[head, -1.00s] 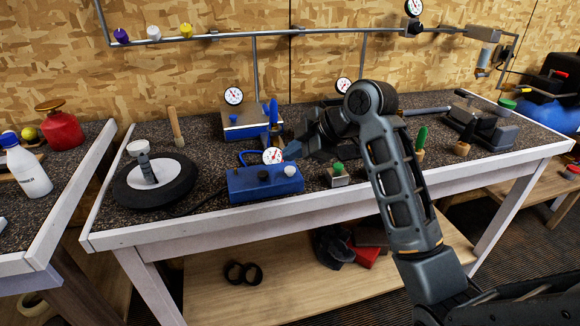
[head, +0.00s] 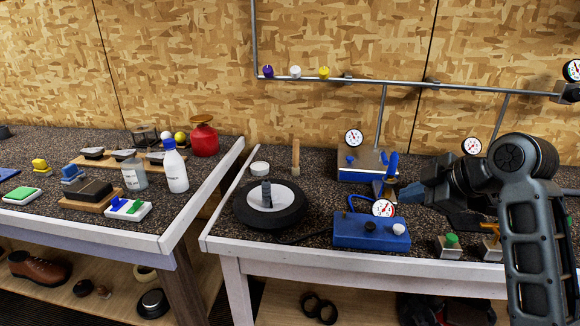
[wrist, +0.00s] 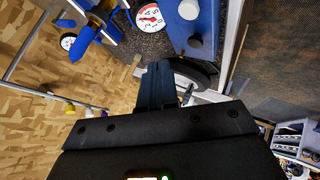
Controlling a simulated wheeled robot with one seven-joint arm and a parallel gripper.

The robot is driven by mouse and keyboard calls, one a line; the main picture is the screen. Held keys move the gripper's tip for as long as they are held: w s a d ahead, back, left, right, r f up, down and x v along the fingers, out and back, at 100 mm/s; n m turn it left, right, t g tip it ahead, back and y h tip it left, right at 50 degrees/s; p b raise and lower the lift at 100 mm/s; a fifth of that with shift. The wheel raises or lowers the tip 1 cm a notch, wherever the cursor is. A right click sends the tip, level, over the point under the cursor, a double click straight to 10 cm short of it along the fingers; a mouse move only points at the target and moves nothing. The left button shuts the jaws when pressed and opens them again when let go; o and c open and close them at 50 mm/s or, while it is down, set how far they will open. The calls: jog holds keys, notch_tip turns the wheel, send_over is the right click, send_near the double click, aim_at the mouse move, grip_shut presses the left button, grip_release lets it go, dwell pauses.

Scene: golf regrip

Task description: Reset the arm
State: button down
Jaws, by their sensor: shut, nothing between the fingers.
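My arm enters the head view at the right edge, bent at the elbow. My gripper (head: 408,194) points left over the right-hand workbench, just above and right of the blue gauge box (head: 370,231). The wrist view shows the dark fingers of my gripper (wrist: 155,84) closed together with nothing held. In that view the blue gauge box (wrist: 192,28) is at the top, apart from the fingers. The black wheel (wrist: 190,70) lies beyond and partly behind the fingertips.
The black wheel (head: 270,206) lies on the right-hand bench (head: 225,235). A second gauge unit (head: 365,163) and a blue-handled tool (head: 390,170) stand close to my gripper. The left bench (head: 100,228) holds bottles and a red can (head: 203,138). A gap separates the benches.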

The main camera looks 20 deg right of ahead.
jog(key=s+a+f+m+t, duration=0.1)
jog(key=s+a+f+m, duration=0.15)
jog(key=a+f, duration=0.4)
jog(key=s+a+f+m+t, duration=0.2)
jog(key=a+f+m, duration=0.2)
jog(key=a, duration=0.5)
jog(key=s+a+f+m+h, duration=0.1)
jog(key=s+a+f+m, duration=0.2)
jog(key=s+a, duration=0.3)
jog(key=s+r+t, duration=0.1)
jog(key=s+r, duration=0.2)
jog(key=s, duration=1)
jog(key=s+a+r+m+t, duration=0.1)
jog(key=s+r, duration=0.2)
jog(key=s, duration=0.9)
jog(key=shift+s+a+r+t, duration=0.15)
jog(key=shift+s+r+t, duration=0.15)
jog(key=shift+s, duration=0.1)
